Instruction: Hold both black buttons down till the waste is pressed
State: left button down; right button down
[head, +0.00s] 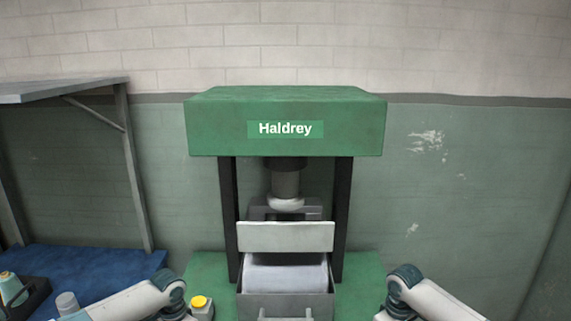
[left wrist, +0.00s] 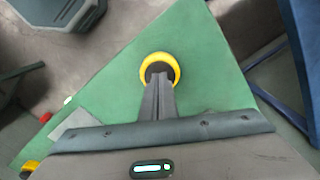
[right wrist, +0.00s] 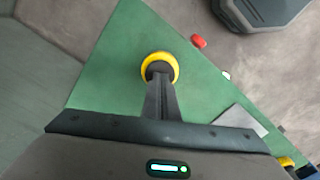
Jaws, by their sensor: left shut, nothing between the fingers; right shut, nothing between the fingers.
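In the left wrist view my left gripper (left wrist: 158,82) is shut and empty, its fingertips over a black button (left wrist: 155,68) in a yellow ring. In the right wrist view my right gripper (right wrist: 160,80) is shut and empty over the other black button (right wrist: 157,67), also yellow-ringed. The tips hide much of both buttons; I cannot tell how far they are down. The head view shows the green Haldrey press (head: 345,125). Its ram (head: 286,182) hangs above a grey box (head: 285,305) holding pale waste (head: 285,272). Both grippers are outside the head view.
A red knob (right wrist: 199,41) sits along the green base's edge (right wrist: 100,95). A blue-topped surface (head: 90,275) with a dark tray and bottle lies left. A brick wall stands behind.

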pick_arm(q)
jog(key=shift+s, duration=0.1)
pick_arm(e)
jog(key=shift+f, duration=0.8)
dwell(1.4)
jog(key=shift+r, duration=0.15)
dwell(0.3)
jog(key=shift+r, duration=2.9)
jog(key=shift+s, duration=0.1)
jog(key=s+r, duration=0.3)
jog(key=s, duration=0.3)
jog(key=shift+s, duration=0.4)
pick_arm(q)
jog(key=shift+r, duration=3)
